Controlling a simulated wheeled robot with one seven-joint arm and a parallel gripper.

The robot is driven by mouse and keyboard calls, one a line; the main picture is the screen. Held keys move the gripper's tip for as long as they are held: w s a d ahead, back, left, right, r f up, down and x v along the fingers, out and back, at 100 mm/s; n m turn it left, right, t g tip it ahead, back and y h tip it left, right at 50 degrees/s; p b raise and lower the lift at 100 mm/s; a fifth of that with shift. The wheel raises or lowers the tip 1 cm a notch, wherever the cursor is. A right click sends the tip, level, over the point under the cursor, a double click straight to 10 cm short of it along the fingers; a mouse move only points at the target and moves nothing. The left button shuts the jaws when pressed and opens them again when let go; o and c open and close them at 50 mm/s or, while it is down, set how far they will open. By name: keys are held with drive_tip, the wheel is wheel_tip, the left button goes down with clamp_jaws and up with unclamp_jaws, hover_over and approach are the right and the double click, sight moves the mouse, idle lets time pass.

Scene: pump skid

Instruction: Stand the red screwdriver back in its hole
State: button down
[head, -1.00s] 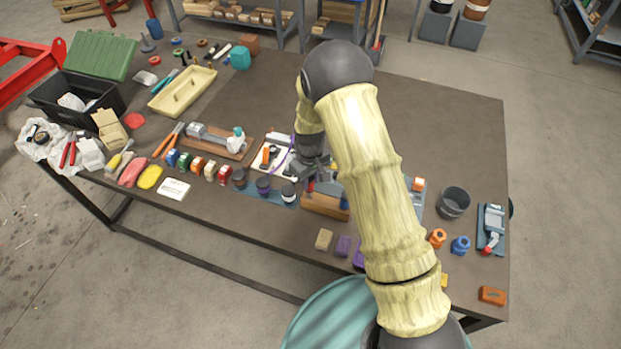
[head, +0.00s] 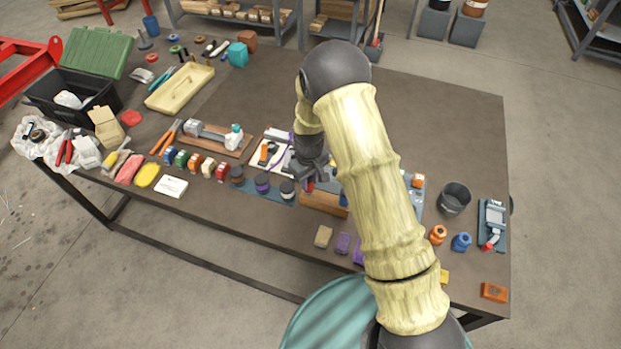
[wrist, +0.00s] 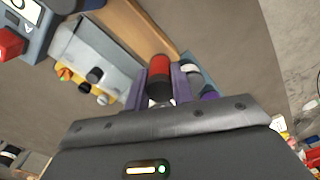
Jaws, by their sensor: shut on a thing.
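The red screwdriver shows in the wrist view as a red and black handle (wrist: 159,78) between the two purple fingers of my gripper (wrist: 161,88). My gripper is shut on it. In the head view my gripper (head: 312,178) is at the left end of the wooden block (head: 325,205), and a small bit of red (head: 309,187) shows just below it. A blue handle (head: 343,199) stands at the block's right part. The screwdriver's tip and the hole are hidden, so I cannot tell whether the tip is in the hole.
Dark-lidded jars (head: 262,184) stand close left of the block. A white tray with an orange tool (head: 267,153) lies behind them. My arm covers the table right of the block. A grey bucket (head: 454,198) stands further right. The back middle of the table is clear.

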drive_tip(key=shift+s+a+f, duration=0.1)
drive_tip(key=shift+a+f, duration=0.05)
drive_tip(key=shift+f, duration=0.15)
drive_tip(key=c, duration=1.1)
unclamp_jaws()
drive_tip(key=shift+r, duration=0.1)
wheel_tip(320, 180, up, 17)
drive_tip(key=b, duration=0.4)
drive_tip(key=shift+r, duration=0.15)
drive_tip(key=shift+d, duration=0.2)
